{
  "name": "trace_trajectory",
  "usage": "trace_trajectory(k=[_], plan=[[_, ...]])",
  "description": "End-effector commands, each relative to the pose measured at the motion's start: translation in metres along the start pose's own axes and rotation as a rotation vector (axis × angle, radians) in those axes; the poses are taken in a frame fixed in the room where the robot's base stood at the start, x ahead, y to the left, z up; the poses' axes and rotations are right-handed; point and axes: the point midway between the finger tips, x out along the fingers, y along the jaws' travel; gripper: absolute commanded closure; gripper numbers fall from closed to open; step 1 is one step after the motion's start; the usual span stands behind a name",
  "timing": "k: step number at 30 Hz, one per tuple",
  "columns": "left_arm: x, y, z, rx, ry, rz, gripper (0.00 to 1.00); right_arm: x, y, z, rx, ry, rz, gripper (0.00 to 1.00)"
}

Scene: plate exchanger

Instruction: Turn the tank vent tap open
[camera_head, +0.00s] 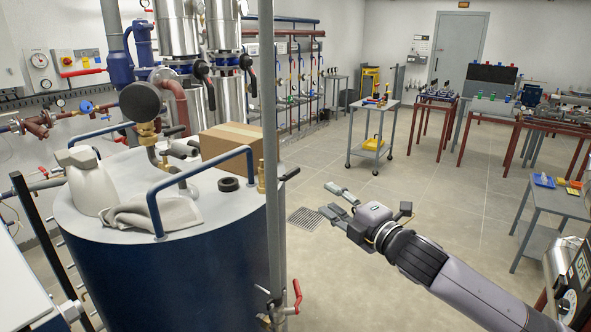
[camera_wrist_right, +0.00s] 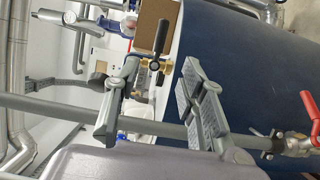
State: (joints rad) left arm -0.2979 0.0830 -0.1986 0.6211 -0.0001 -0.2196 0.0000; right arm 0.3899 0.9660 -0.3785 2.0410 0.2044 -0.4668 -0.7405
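A small brass tap (camera_head: 261,180) stands at the right edge of the blue tank's (camera_head: 190,285) top, with a short black lever (camera_head: 290,174) pointing right. I take it for the vent tap. In the right wrist view, the brass body (camera_wrist_right: 142,76) and black lever (camera_wrist_right: 162,38) show beyond the fingers. My right gripper (camera_head: 330,200) is open and empty, to the right of the tap and apart from it. Its fingertips (camera_wrist_right: 160,72) frame the tap in the wrist view. My left gripper is not in view.
A grey vertical pipe (camera_head: 267,110) rises close beside the tap, with a red-handled valve (camera_head: 297,295) low on it. A blue rail (camera_head: 205,180), cardboard box (camera_head: 230,142), white jug (camera_head: 88,182) and cloth (camera_head: 155,212) are on the tank top.

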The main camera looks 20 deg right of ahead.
Motion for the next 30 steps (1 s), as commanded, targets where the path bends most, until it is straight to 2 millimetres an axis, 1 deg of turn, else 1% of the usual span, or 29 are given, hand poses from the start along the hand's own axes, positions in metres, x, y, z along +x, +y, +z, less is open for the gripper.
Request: trace_trajectory(k=[5, 8, 12, 21, 27, 30], plan=[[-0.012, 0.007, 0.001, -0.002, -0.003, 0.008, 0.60, 0.026, 0.004, -0.001, 0.007, 0.000, 0.002, 0.62], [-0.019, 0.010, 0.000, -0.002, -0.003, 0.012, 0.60, 0.046, 0.004, 0.000, 0.009, -0.001, 0.002, 0.62], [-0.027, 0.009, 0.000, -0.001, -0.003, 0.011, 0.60, 0.073, 0.003, 0.000, 0.007, -0.001, 0.002, 0.62], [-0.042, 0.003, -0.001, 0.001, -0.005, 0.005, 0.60, 0.125, 0.002, 0.000, 0.008, -0.001, 0.000, 0.62], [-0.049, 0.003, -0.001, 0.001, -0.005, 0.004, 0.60, 0.152, 0.001, 0.000, 0.006, -0.001, 0.000, 0.62], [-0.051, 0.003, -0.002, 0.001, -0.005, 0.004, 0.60, 0.161, 0.000, 0.000, 0.006, -0.001, -0.001, 0.62]])
